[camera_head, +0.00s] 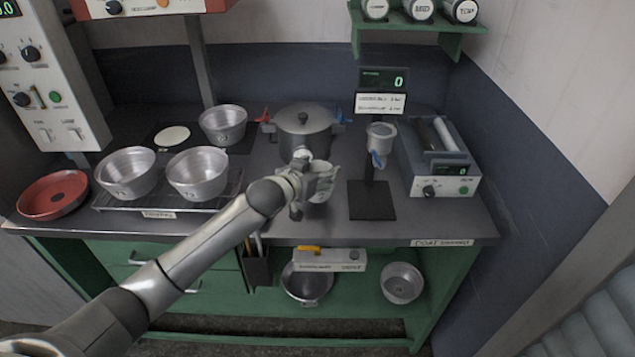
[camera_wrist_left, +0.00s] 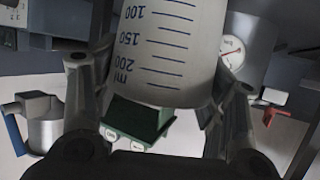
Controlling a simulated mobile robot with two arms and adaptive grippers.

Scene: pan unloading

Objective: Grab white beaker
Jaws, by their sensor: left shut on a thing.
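The white beaker (camera_wrist_left: 165,45) fills the upper middle of the left wrist view, with blue marks reading 100, 150 and 200 ml. My left gripper (camera_head: 314,186) has a finger on each side of it and is shut on it. In the head view the beaker (camera_head: 323,186) is partly hidden by the gripper and shows in front of the lidded pot (camera_head: 304,122). I cannot tell whether it touches the counter. My right gripper is in neither view.
The pot has a red and a blue side handle. Right of the gripper stand a funnel stand (camera_head: 372,200) and a grey device (camera_head: 445,184). Metal pans (camera_head: 198,176) and a red dish (camera_head: 53,194) are on the left. A green shelf (camera_head: 420,32) hangs above. The front right counter is clear.

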